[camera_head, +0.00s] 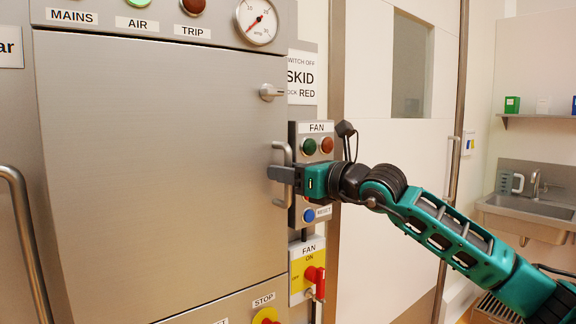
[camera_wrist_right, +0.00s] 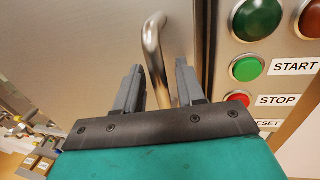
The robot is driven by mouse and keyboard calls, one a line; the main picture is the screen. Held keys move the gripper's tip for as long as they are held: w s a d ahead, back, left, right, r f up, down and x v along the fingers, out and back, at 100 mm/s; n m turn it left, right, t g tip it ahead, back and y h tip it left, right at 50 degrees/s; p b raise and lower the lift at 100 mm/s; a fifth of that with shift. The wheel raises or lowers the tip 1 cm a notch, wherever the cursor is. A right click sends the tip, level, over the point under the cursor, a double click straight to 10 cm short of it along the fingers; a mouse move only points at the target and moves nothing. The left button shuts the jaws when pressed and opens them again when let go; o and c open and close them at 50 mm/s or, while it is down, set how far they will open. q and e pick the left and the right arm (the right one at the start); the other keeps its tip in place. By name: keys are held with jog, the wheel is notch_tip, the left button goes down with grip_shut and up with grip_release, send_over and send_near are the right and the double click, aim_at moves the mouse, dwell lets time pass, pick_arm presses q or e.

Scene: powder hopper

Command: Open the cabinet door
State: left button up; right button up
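The cabinet door (camera_head: 150,160) is a large brushed-steel panel and looks closed. Its vertical bar handle (camera_head: 284,150) is at the door's right edge; the handle also shows in the right wrist view (camera_wrist_right: 154,45). A small latch knob (camera_head: 270,92) sits above the handle. My right gripper (camera_head: 280,174) is at the middle of the handle. In the right wrist view its two grey fingers stand on either side of the bar, with visible gaps, so it is open around the handle. My left gripper is not in view.
A fan control box (camera_head: 316,145) with buttons is close to the right of the handle, behind my gripper. Below it is a red rotary switch (camera_head: 315,275) on a yellow plate. Another bar handle (camera_head: 22,230) is at far left. A sink (camera_head: 530,215) is at right.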

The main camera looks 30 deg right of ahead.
grip_shut()
dwell(0.4)
